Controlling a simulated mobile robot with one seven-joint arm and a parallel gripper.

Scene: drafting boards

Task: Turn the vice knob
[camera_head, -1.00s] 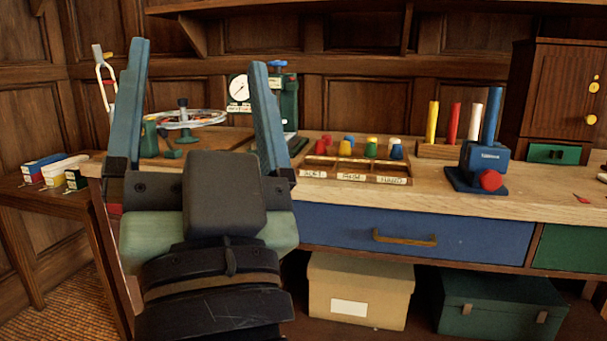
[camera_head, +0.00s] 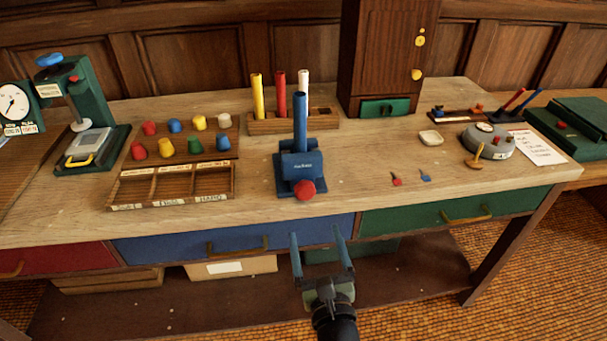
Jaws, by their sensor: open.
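The blue vice (camera_head: 301,167) stands near the front edge of the wooden bench, with a blue tube (camera_head: 300,122) upright in it. Its round red knob (camera_head: 305,190) faces the front of the bench. My gripper (camera_head: 318,240) is open and empty, with its two blue-grey fingers pointing up in the picture toward the bench. In the picture it lies below the knob, in front of the blue and green drawers, apart from the vice.
A sorting tray (camera_head: 232,187) with coloured pegs behind it stands left of the vice. A rack (camera_head: 246,128) with yellow, red and white tubes is behind. A green press (camera_head: 98,125) stands far left. Small red and blue pieces lie right of the vice on mostly clear wood.

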